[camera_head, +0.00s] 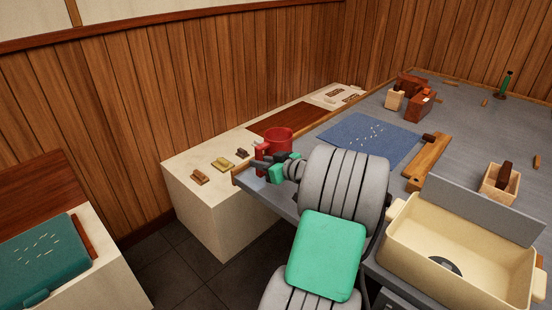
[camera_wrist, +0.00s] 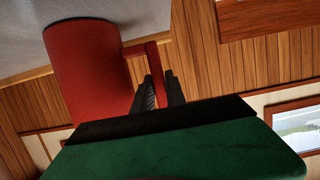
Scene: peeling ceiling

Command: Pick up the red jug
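The red jug (camera_head: 279,139) stands out near the left edge of the grey table in the head view, in front of the pale counter. In the wrist view the red jug (camera_wrist: 88,75) fills the upper left, with its handle reaching right. My gripper (camera_head: 259,164) is at the jug's near left side. In the wrist view the dark fingers of my gripper (camera_wrist: 161,88) lie on either side of the handle, close against it. Whether the jug's base rests on a surface cannot be told.
Small blocks (camera_head: 222,164) sit on the pale counter (camera_head: 196,188) left of the jug. A blue mat (camera_head: 362,138), a wooden board (camera_head: 428,162) and a cream basin (camera_head: 455,255) are on the grey table. A panelled wall (camera_head: 130,120) stands behind.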

